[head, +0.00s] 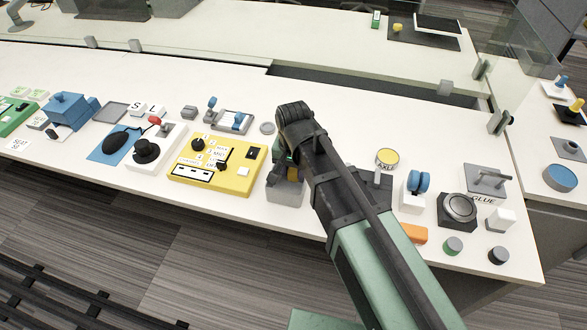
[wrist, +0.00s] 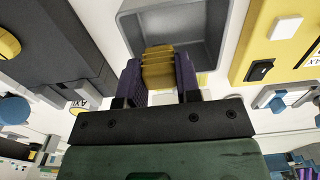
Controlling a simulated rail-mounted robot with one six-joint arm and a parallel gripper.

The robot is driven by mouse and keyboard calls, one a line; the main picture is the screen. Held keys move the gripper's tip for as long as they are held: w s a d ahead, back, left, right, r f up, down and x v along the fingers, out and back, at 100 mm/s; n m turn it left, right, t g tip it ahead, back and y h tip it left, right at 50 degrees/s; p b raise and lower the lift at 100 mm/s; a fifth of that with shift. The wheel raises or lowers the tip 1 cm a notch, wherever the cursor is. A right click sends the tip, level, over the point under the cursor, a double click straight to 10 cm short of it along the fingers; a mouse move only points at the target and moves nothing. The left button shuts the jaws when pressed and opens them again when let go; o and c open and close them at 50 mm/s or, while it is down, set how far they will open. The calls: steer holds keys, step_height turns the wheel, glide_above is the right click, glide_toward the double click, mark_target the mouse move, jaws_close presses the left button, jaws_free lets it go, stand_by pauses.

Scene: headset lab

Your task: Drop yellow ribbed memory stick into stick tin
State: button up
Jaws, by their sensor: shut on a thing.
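The yellow ribbed memory stick (wrist: 157,68) is between the two purple-lined fingers of my gripper (wrist: 159,76) in the wrist view. My gripper is shut on it. The stick tin (wrist: 212,22) is a grey open box beyond the fingers, and the stick's far end overlaps its opening in that view. I cannot tell whether the stick's end is below the rim. In the head view the tin (head: 286,194) stands near the bench's front edge, partly behind my arm. The stick is hidden there, and my gripper (head: 287,166) shows only in part above the tin.
A yellow control panel (head: 228,183) stands just left of the tin. A large dark grey box (wrist: 62,38) is on the tin's other side in the wrist view. A round yellow-topped tin (head: 387,157) and a blue-wheeled device (head: 417,183) are right of my arm. A glass screen runs behind.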

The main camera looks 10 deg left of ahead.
steer(key=o, duration=1)
step_height(320, 180, up, 11)
steer(key=p, duration=1)
steer(key=shift+p, duration=0.4)
steer(key=s+d, duration=0.1)
steer(key=d, duration=0.9)
steer(key=s+d, duration=0.1)
steer(key=d, duration=0.9)
steer(key=s+d, duration=0.1)
steer(key=d, duration=0.9)
steer(key=shift+s, duration=0.1)
